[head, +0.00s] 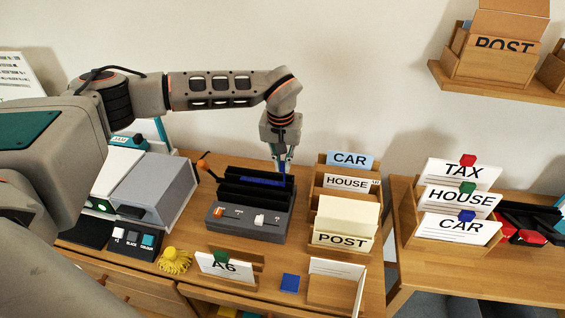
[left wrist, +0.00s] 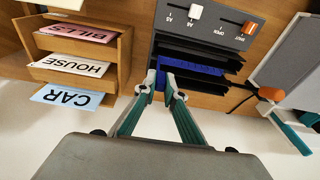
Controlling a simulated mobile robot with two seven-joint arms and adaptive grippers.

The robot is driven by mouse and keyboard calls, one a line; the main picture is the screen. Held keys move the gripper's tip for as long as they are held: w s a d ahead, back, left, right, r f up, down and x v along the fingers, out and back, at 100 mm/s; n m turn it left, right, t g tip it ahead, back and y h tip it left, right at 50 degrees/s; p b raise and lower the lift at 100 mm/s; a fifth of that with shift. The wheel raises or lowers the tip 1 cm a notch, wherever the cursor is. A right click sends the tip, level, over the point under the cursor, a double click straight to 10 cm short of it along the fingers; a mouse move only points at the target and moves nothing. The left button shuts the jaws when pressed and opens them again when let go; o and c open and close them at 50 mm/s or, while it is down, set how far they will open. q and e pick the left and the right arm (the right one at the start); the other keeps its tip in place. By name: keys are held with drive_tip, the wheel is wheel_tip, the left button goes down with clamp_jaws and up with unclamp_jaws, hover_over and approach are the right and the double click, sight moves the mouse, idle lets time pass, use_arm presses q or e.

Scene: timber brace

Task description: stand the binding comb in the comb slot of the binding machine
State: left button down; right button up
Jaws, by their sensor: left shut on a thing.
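The binding machine (head: 234,217) is a dark grey box with sliders and black upright ridges, standing on the wooden desk. The blue binding comb (head: 256,181) lies lengthwise among the black ridges at the machine's rear part; it also shows in the left wrist view (left wrist: 196,72). My left gripper (head: 282,167) reaches down from above and is shut on the comb near its right end in the head view. The fingertips (left wrist: 166,88) hide that end in the left wrist view. I cannot tell whether the comb is fully seated in the slot. My right gripper is not in view.
A grey box device (head: 155,188) stands left of the machine. A wooden sorter with cards (head: 345,205) stands close on its right. An A6 card holder (head: 228,268), blue block (head: 290,283) and yellow tassel-like thing (head: 174,261) lie in front. An orange-tipped lever (left wrist: 270,93) sticks out beside the machine.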

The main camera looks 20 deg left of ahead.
sight(282, 184)
use_arm(q)
drive_tip(key=shift+f+b, duration=0.35)
drive_tip(key=shift+f, duration=1.4)
drive_tip(key=shift+f+b, duration=0.45)
drive_tip(key=shift+f, duration=0.2)
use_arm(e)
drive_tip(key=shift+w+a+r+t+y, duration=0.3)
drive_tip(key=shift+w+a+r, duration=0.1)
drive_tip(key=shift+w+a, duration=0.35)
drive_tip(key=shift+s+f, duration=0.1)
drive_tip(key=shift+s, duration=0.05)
use_arm(q)
drive_tip(key=shift+r+p, duration=0.1)
drive_tip(key=shift+p, duration=0.6)
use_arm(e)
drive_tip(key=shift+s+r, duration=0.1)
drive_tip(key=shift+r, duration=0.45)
use_arm(q)
drive_tip(key=shift+f, duration=0.25)
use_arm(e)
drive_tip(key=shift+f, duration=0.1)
use_arm(q)
drive_tip(key=shift+f+b, duration=1.4)
drive_tip(key=shift+f, duration=1.35)
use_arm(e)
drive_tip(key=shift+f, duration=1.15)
